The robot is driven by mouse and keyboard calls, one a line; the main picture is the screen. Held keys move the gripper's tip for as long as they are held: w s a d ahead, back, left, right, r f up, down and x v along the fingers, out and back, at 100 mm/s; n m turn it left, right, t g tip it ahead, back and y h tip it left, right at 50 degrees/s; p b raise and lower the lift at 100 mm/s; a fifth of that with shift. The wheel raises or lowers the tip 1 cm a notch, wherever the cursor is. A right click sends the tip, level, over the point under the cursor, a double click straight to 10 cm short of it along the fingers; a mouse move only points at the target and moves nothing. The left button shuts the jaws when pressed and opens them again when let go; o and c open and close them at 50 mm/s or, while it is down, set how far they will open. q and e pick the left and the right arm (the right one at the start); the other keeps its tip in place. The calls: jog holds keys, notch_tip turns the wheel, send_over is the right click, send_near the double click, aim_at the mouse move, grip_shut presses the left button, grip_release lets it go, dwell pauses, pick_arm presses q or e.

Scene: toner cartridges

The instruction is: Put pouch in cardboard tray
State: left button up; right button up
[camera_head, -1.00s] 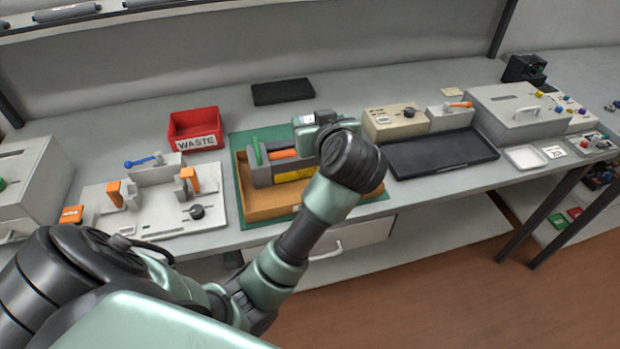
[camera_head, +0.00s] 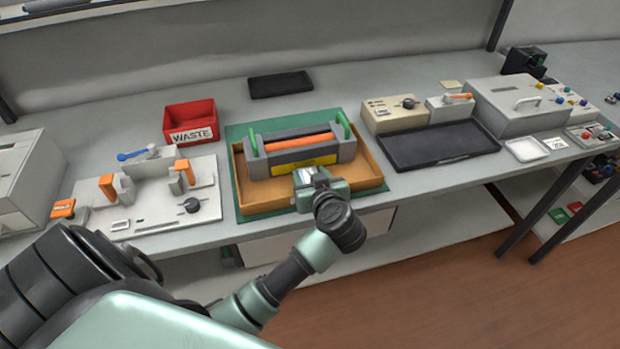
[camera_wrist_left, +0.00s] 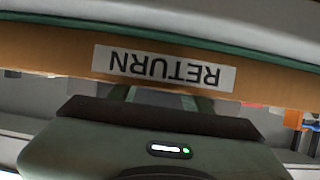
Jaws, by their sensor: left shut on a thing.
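The brown cardboard tray (camera_head: 365,196) lies on the bench at the centre of the head view. A grey toner cartridge with an orange roller and green end handles (camera_head: 298,150) lies in its back part. My left gripper (camera_head: 308,178) is at the tray's front wall, near the middle. In the left wrist view the tray's wall (camera_wrist_left: 60,58) bears an upside-down RETURN label, and the fingers (camera_wrist_left: 165,97) go out of sight at its rim. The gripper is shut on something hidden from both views. I cannot make out a pouch. My right gripper is not in view.
The tray is on a green mat (camera_head: 238,200). A red WASTE bin (camera_head: 190,116) stands behind left, and a white fixture with orange clamps (camera_head: 150,212) is at the left. A black tray (camera_head: 440,148) lies at the right.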

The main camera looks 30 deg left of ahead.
pick_arm(q)
jog(key=shift+f, duration=0.3)
jog(key=shift+f, duration=0.1)
jog(key=shift+s+d+f+p, duration=0.15)
jog(key=shift+s+f+p, duration=0.15)
jog(key=shift+f, duration=0.35)
jog(key=o, duration=1.3)
jog(key=shift+f, duration=0.1)
jog(key=shift+o, duration=0.2)
jog(key=shift+w, duration=0.1)
jog(key=shift+r+b, duration=0.25)
jog(key=shift+b, duration=0.2)
jog(key=r+v, duration=0.1)
jog(key=v, duration=1.1)
jog(key=shift+w, duration=0.2)
